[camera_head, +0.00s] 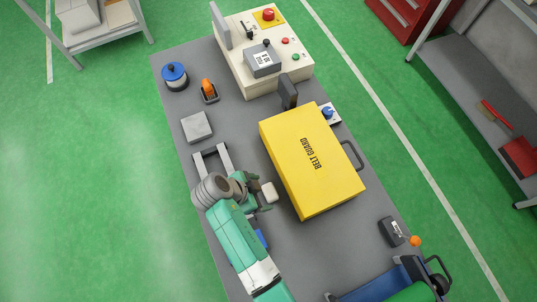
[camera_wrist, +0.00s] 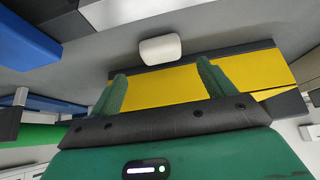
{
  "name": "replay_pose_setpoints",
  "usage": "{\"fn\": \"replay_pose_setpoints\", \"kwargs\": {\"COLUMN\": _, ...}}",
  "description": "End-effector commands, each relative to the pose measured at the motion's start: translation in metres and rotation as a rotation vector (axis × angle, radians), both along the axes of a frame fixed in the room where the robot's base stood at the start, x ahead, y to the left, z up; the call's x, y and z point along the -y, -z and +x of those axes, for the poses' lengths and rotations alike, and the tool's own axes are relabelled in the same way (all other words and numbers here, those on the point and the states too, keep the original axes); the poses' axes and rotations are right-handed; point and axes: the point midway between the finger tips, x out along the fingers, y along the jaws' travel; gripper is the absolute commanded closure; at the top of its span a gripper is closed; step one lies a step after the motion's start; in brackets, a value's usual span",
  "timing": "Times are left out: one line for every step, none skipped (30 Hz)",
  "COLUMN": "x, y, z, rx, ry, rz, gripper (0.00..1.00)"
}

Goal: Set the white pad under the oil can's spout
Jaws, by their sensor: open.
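The white pad (camera_head: 269,192) is a small rounded block beside the left side of the yellow belt guard. It shows in the wrist view (camera_wrist: 160,49), ahead of my fingertips and between their lines. My gripper (camera_head: 260,194) is open, with its green fingers (camera_wrist: 163,86) spread and nothing seen between them. It is close to the pad; contact cannot be told. A round blue-topped container (camera_head: 175,73) stands at the table's far left and may be the oil can. I cannot make out a spout.
The yellow belt guard (camera_head: 312,160) fills the middle right of the grey table. A control box (camera_head: 263,55) stands at the far end. A grey block (camera_head: 197,127) and an orange item in a dark holder (camera_head: 208,91) lie left. A small dark box (camera_head: 391,232) is near right.

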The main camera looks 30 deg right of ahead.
Motion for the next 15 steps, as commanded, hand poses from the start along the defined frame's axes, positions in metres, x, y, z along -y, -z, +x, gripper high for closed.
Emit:
{"fn": "replay_pose_setpoints", "kwargs": {"x": 0.003, "y": 0.005, "z": -0.001, "rx": -0.002, "ry": 0.001, "rz": 0.0, "gripper": 0.18}}
{"fn": "replay_pose_setpoints", "kwargs": {"x": 0.004, "y": 0.006, "z": 0.0, "rx": -0.001, "ry": 0.001, "rz": 0.001, "gripper": 0.18}}
{"fn": "replay_pose_setpoints", "kwargs": {"x": 0.004, "y": 0.006, "z": 0.0, "rx": 0.001, "ry": -0.001, "rz": 0.001, "gripper": 0.18}}
{"fn": "replay_pose_setpoints", "kwargs": {"x": 0.005, "y": 0.008, "z": 0.0, "rx": 0.001, "ry": -0.001, "rz": 0.001, "gripper": 0.18}}
{"fn": "replay_pose_setpoints", "kwargs": {"x": 0.006, "y": 0.011, "z": 0.0, "rx": 0.0, "ry": 0.0, "rz": 0.001, "gripper": 0.18}}
{"fn": "replay_pose_setpoints", "kwargs": {"x": 0.01, "y": 0.018, "z": 0.0, "rx": -0.002, "ry": 0.001, "rz": 0.001, "gripper": 0.18}}
{"fn": "replay_pose_setpoints", "kwargs": {"x": 0.012, "y": 0.023, "z": 0.0, "rx": -0.001, "ry": 0.001, "rz": 0.001, "gripper": 0.18}}
{"fn": "replay_pose_setpoints", "kwargs": {"x": 0.015, "y": 0.029, "z": 0.0, "rx": -0.001, "ry": 0.002, "rz": 0.001, "gripper": 0.18}}
{"fn": "replay_pose_setpoints", "kwargs": {"x": 0.019, "y": 0.035, "z": 0.001, "rx": 0.0, "ry": 0.002, "rz": 0.001, "gripper": 0.18}}
{"fn": "replay_pose_setpoints", "kwargs": {"x": 0.021, "y": 0.039, "z": 0.0, "rx": 0.0, "ry": 0.001, "rz": 0.001, "gripper": 0.18}}
{"fn": "replay_pose_setpoints", "kwargs": {"x": 0.023, "y": 0.042, "z": 0.0, "rx": 0.001, "ry": 0.001, "rz": 0.001, "gripper": 0.18}}
{"fn": "replay_pose_setpoints", "kwargs": {"x": 0.026, "y": 0.046, "z": 0.0, "rx": 0.001, "ry": 0.001, "rz": 0.001, "gripper": 0.18}}
{"fn": "replay_pose_setpoints", "kwargs": {"x": 0.027, "y": 0.048, "z": 0.0, "rx": 0.001, "ry": 0.001, "rz": 0.001, "gripper": 0.18}}
{"fn": "replay_pose_setpoints", "kwargs": {"x": 0.028, "y": 0.049, "z": 0.0, "rx": 0.002, "ry": 0.0, "rz": 0.002, "gripper": 0.18}}
{"fn": "replay_pose_setpoints", "kwargs": {"x": 0.029, "y": 0.05, "z": 0.0, "rx": 0.003, "ry": -0.001, "rz": 0.002, "gripper": 0.18}}
